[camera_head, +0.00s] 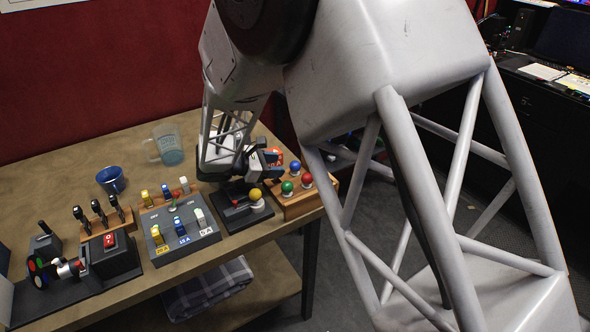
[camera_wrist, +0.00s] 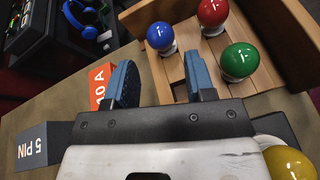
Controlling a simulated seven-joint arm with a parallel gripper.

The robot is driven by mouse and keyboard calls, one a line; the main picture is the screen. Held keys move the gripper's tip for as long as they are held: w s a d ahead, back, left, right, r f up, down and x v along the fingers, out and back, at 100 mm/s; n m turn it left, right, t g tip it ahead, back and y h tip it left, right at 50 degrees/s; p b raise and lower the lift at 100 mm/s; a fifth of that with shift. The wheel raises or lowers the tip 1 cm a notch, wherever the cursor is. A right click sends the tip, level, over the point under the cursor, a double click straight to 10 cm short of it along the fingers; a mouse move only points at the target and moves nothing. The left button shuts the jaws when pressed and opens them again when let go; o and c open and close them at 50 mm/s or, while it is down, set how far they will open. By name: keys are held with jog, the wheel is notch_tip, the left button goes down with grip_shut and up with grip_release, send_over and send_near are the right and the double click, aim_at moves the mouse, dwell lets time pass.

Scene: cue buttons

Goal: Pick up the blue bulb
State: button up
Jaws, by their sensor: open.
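The blue bulb (camera_head: 295,165) stands with its white base in a wooden holder (camera_head: 296,207) at the right end of the table. In the wrist view the blue bulb (camera_wrist: 159,36) appears ahead of my fingertips, between their two lines. My gripper (camera_wrist: 161,72) is open and empty, its two blue fingers spread apart. In the head view my gripper (camera_head: 270,158) hangs just left of the bulb, apart from it. The far side of the bulb is hidden.
A red bulb (camera_wrist: 212,12) and a green bulb (camera_wrist: 239,60) share the holder. A yellow bulb (camera_head: 256,195) stands left of it.

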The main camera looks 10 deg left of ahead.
aim_at(293, 166)
jog(key=shift+w+d+f, duration=0.25)
jog(key=shift+w+d, duration=0.15)
jog(key=shift+d, duration=0.15)
jog(key=shift+x, duration=2.6)
jog(key=shift+f, duration=0.1)
jog(key=shift+c, duration=0.3)
jog(key=c, duration=0.6)
